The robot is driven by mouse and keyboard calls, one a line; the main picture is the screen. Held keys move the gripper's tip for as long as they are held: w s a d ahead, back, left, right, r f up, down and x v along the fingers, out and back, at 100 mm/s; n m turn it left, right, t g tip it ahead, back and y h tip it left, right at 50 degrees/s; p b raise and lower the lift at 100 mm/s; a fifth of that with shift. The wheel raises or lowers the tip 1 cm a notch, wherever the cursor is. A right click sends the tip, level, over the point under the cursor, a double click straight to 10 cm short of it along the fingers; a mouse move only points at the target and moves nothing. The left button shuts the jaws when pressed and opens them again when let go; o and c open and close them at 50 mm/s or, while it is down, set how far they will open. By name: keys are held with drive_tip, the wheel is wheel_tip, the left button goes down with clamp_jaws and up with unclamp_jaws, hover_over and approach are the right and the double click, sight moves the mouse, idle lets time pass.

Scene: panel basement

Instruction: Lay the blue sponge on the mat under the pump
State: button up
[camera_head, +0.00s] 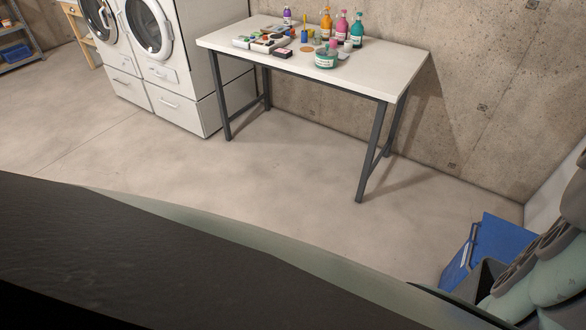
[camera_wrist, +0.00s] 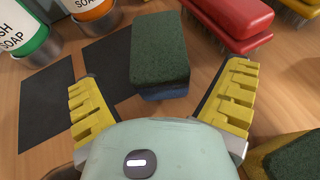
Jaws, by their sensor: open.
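The blue sponge (camera_wrist: 163,94) has a dark green scouring top and shows in the wrist view, between the two yellow fingers of my gripper (camera_wrist: 163,74). My gripper is open, with gaps on both sides of the sponge. Two dark mats lie on the wooden surface left of the sponge: a left mat (camera_wrist: 44,105) and a middle mat (camera_wrist: 112,60). The sponge hides part of the middle mat's right edge; I cannot tell whether they touch. A green-and-white soap bottle (camera_wrist: 22,30) and an orange soap bottle (camera_wrist: 92,10) stand behind the mats. Their tops, with any pump, are out of view.
Red brushes (camera_wrist: 232,18) lie at the upper right, and a yellow sponge with a green top (camera_wrist: 293,160) is at the lower right. In the head view, a white table (camera_head: 395,68) holds bottles and small items beside washing machines (camera_head: 165,70). Open floor lies in front.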

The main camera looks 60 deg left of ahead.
drive_tip(key=c, duration=0.9)
drive_tip(key=shift+c, duration=0.2)
drive_tip(key=shift+r, duration=0.15)
